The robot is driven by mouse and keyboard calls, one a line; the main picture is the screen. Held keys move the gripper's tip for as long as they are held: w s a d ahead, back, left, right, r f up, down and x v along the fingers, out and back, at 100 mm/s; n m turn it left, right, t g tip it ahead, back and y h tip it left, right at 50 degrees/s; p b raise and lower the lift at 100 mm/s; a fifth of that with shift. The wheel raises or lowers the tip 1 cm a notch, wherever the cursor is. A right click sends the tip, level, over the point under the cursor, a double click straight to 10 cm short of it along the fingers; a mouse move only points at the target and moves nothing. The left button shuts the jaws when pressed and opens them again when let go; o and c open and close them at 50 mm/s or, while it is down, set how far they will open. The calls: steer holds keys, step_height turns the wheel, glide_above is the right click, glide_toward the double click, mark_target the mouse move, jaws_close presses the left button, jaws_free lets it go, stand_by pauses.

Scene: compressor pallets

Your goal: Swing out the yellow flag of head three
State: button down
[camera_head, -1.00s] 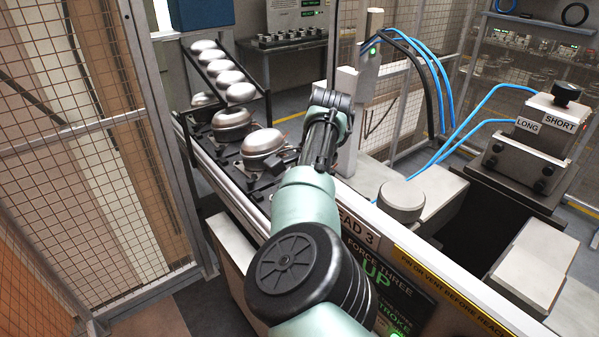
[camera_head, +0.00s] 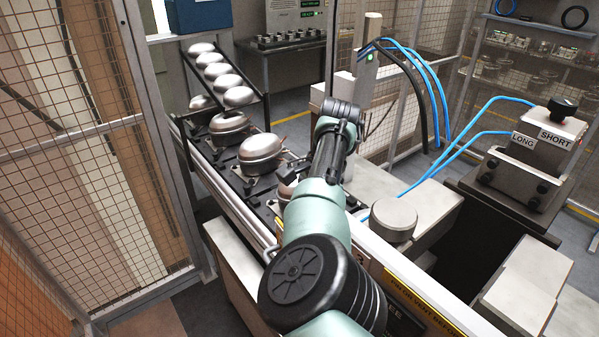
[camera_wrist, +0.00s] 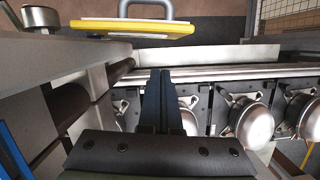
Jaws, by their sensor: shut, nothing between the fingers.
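My gripper (camera_wrist: 167,74) is shut and empty. In the wrist picture its fingertips lie just below and right of the yellow piece, with a gap between them. In the head view my arm hides the gripper, and I cannot make out the flag there. The HEAD 3 sign on the front panel is mostly covered by my arm.
Silver compressors (camera_head: 262,152) stand on dark pallets along the conveyor; several also show right of my fingers in the wrist view (camera_wrist: 250,122). A grey round-topped post (camera_head: 393,218) and the LONG/SHORT block (camera_head: 535,145) stand to the right. Mesh fencing (camera_head: 75,150) closes the left.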

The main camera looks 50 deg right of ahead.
steer(key=b+v, duration=0.2)
steer(key=v, duration=0.8)
steer(key=shift+d, duration=0.2)
